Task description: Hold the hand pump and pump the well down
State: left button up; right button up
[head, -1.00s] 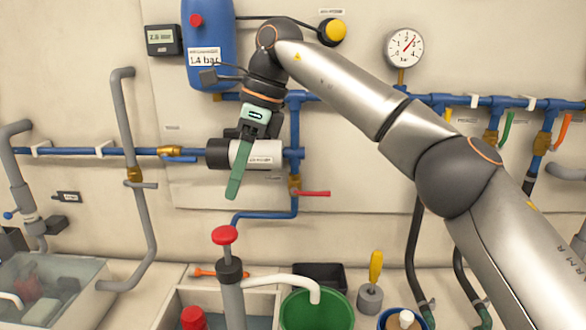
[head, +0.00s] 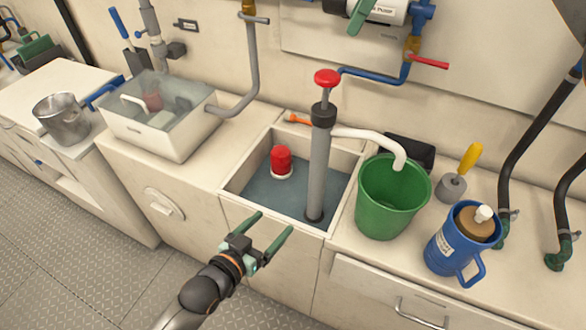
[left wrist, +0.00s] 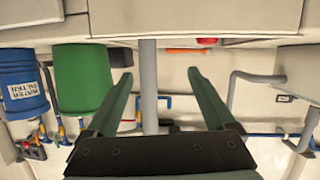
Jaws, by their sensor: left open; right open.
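The hand pump (head: 319,165) stands upright in the well (head: 236,192), with a red knob on a short rod above its grey barrel. Its white spout (head: 375,137) reaches over the green bucket (head: 390,205). A red-topped float (head: 281,162) sits in the well's water. My left gripper (head: 274,222) is open and empty in front of the well, apart from the pump. In the left wrist view, upside down, the pump barrel (left wrist: 149,85) shows between its open fingers (left wrist: 160,73).
A blue water filter jug (head: 447,250) and a yellow-handled tool (head: 462,172) stand right of the bucket. Black hoses (head: 545,110) hang at the right. The floor in front is clear.

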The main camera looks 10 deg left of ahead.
aim_at(328, 141)
pick_arm(q)
jog(key=w+d+r+m+t+h, duration=0.1)
jog(key=w+d+r+h, duration=0.15)
jog(key=r, duration=0.35)
jog(key=w+d+r+m+t+h, duration=0.1)
jog(key=w+d+r+m, duration=0.1)
jog(key=w+r, duration=0.3)
jog(key=x, duration=1.1)
jog(key=shift+s+d+r, duration=0.1)
jog(key=shift+d+r, duration=0.2)
jog(key=shift+d, duration=0.2)
jog(key=shift+c, duration=0.2)
grip_shut()
jog(key=c, duration=0.6)
grip_release()
grip_shut()
